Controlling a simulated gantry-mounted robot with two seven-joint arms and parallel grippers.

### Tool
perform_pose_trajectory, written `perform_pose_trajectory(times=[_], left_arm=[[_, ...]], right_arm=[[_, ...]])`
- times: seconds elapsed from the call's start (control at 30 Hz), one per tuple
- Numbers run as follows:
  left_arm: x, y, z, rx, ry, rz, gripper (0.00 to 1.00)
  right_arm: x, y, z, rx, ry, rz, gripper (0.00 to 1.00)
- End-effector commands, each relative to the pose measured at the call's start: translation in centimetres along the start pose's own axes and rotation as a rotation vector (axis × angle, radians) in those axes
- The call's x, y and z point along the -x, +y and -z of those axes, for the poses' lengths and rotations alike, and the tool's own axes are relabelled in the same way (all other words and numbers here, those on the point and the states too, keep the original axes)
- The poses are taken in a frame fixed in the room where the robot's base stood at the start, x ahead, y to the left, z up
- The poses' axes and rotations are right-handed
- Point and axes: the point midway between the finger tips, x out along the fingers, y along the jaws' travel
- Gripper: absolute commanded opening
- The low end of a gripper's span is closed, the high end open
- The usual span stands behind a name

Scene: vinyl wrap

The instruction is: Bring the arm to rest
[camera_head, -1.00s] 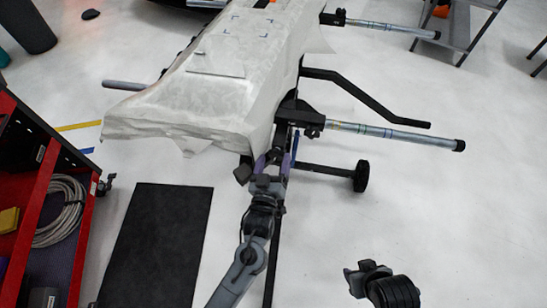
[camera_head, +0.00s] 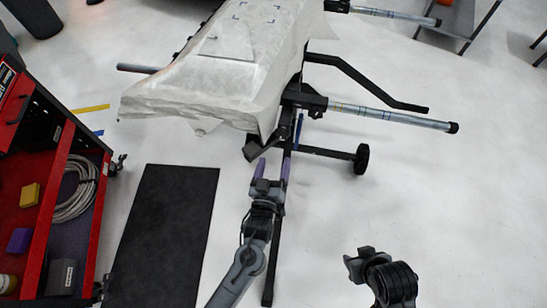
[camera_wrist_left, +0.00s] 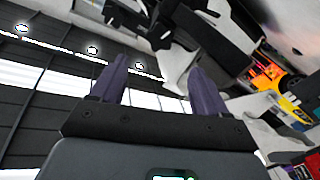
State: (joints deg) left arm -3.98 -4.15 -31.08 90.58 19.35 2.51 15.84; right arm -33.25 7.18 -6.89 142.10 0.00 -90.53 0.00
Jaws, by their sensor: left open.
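My left gripper (camera_head: 272,170) is in the middle of the head view, just below the near end of the wrapped panel (camera_head: 205,80). Its two purple fingers are apart with nothing between them. The left wrist view shows the same open fingers (camera_wrist_left: 155,80), with the stand's dark parts beyond them. My right arm (camera_head: 385,275) shows only in part at the bottom right of the head view. Its gripper fingers cannot be made out. The panel is covered in a pale, wrinkled film that hangs over its near edge.
The black stand with padded bars (camera_head: 390,115) and a wheel (camera_head: 361,158) reaches out to the right. A red tool cart (camera_head: 50,190) with coiled cable (camera_head: 78,190) stands at the left. A black mat (camera_head: 165,235) lies on the floor.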

Motion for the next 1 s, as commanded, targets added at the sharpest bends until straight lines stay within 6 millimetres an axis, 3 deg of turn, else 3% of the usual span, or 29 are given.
perform_pose_trajectory(times=[0.27,0.37,0.43,0.57,0.7,0.87,1.0], left_arm=[[0.9,0.1,0.0,0.003,-0.023,0.008,0.75],[2.6,-0.6,-0.1,-0.001,-0.061,0.032,0.75],[4.3,-1.6,0.9,0.0,-0.08,0.061,0.75],[7.8,-3.9,5.7,0.008,-0.116,0.12,0.75],[12.4,-6.7,11.7,-0.018,-0.301,0.201,0.75],[17.7,-8.4,16.8,-0.095,-0.57,0.256,0.75],[21.8,-9.0,20.0,-0.178,-0.783,0.279,0.75]], right_arm=[[1.2,-0.1,0.5,-0.006,0.001,0.004,0.43],[3.2,-0.1,1.1,-0.008,0.001,0.006,0.43],[5.0,0.0,1.7,-0.009,0.001,0.007,0.43],[9.3,0.2,3.1,-0.009,0.002,0.006,0.43],[14.2,0.4,4.6,-0.008,0.004,0.006,0.43],[17.2,0.5,5.7,-0.006,0.008,0.005,0.43],[18.1,0.6,5.9,-0.003,0.005,0.002,0.43]])
